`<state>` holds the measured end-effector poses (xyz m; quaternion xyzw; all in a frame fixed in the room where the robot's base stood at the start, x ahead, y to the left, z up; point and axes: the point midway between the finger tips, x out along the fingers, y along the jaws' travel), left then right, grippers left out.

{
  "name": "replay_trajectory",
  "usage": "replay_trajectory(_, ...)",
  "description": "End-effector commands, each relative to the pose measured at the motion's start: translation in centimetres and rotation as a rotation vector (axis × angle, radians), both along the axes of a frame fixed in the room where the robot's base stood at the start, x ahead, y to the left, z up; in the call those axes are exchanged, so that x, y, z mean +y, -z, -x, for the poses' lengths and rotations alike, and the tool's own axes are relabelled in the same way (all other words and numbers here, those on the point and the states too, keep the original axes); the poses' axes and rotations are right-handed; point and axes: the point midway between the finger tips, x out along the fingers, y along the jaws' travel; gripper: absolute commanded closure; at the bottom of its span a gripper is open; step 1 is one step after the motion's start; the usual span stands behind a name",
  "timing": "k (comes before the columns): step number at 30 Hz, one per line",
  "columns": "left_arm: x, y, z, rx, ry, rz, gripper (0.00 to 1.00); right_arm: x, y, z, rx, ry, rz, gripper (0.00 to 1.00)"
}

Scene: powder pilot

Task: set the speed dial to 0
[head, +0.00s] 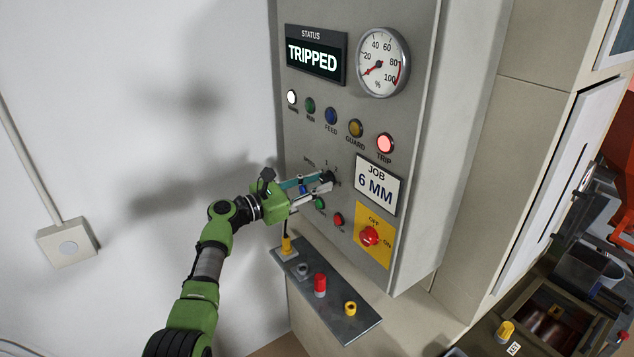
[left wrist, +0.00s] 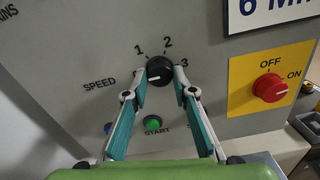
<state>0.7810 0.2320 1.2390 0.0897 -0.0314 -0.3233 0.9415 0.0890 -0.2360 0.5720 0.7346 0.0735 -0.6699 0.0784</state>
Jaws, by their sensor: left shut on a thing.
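The speed dial (left wrist: 159,70) is a round black knob on the grey control panel, marked SPEED, with 1, 2 and 3 visible around it. A short white line shows on the knob's face, pointing roughly left. My left gripper (left wrist: 160,80) is shut on the dial, one finger on each side. In the head view my left gripper (head: 327,182) reaches the panel from the left and largely hides the dial. My right gripper is not in view.
Below the dial are a green START button (left wrist: 152,124) and a blue button (left wrist: 108,128). A red OFF/ON switch (head: 369,236) on a yellow plate is to the right. The status display (head: 316,55) reads TRIPPED. A shelf (head: 335,305) with small coloured parts juts out below.

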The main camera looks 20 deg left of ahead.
Motion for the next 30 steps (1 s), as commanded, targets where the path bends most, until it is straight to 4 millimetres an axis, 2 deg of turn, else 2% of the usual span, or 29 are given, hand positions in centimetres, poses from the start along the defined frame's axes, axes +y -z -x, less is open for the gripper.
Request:
replay_trajectory(13, 0.0, 0.2, 0.0, 0.009, 0.000, 0.007, 0.97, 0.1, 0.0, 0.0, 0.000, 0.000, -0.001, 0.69)
replay_trajectory(14, 0.0, 0.2, 0.0, 0.009, 0.000, 0.007, 0.68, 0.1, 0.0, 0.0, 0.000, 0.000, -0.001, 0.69)
replay_trajectory(15, 0.0, 0.2, 0.0, 0.009, 0.000, 0.007, 0.59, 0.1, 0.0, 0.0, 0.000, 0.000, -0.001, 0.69)
replay_trajectory(26, 0.1, 0.1, 0.1, 0.007, 0.001, 0.006, 0.59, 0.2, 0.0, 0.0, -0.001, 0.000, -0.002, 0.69)
replay_trajectory(30, 0.9, 0.2, 1.0, 0.008, -0.001, 0.005, 0.59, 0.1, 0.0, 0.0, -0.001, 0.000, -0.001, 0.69)
